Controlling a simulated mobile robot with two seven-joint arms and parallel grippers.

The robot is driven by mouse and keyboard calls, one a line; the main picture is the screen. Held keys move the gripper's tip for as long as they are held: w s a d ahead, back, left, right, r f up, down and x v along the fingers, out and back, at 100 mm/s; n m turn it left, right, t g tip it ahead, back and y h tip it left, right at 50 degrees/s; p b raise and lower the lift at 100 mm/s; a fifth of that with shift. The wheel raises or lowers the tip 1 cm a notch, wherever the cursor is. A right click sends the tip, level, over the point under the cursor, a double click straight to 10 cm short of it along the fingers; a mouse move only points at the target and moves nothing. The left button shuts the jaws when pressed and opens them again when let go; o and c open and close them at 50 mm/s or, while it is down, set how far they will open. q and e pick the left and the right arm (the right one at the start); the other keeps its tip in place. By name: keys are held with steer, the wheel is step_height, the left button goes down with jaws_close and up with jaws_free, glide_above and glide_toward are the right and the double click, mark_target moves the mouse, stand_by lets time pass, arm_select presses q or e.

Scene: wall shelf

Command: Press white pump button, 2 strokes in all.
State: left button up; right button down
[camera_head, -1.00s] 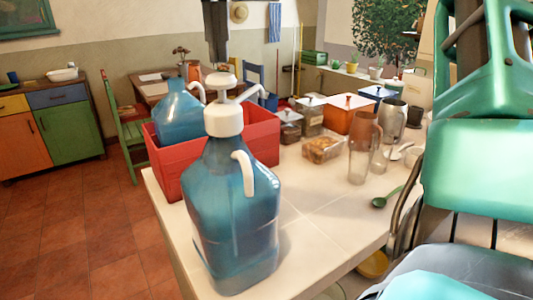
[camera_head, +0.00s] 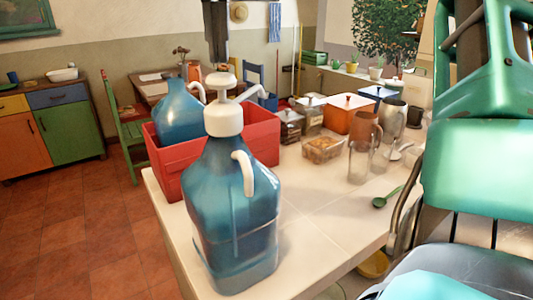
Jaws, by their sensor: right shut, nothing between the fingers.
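A large blue bottle (camera_head: 233,205) stands upright on the near left part of the pale counter (camera_head: 325,212). On it is a white pump with a ribbed collar (camera_head: 223,119), a white button (camera_head: 225,80) on top and a spout pointing right. The button stands above the collar on a short stem. My right gripper (camera_head: 216,62) hangs down from the top edge, dark, shut and empty, just above the button. I cannot tell whether its tips touch the button. My left gripper is not in view.
A red crate (camera_head: 175,175) with another blue bottle (camera_head: 178,115) stands close behind the pump bottle. Glass jars, an orange box (camera_head: 350,115) and a green spoon (camera_head: 388,197) are to the right. My green arm fills the right side.

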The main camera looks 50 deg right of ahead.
mark_target(220, 75)
stand_by(0.3)
steer(key=shift+f+b, duration=1.3)
steer(key=shift+f, duration=0.55)
steer(key=shift+r, duration=0.1)
steer(key=shift+r+p, duration=1.8)
steer(key=shift+p, duration=0.15)
steer(key=shift+f, duration=0.2)
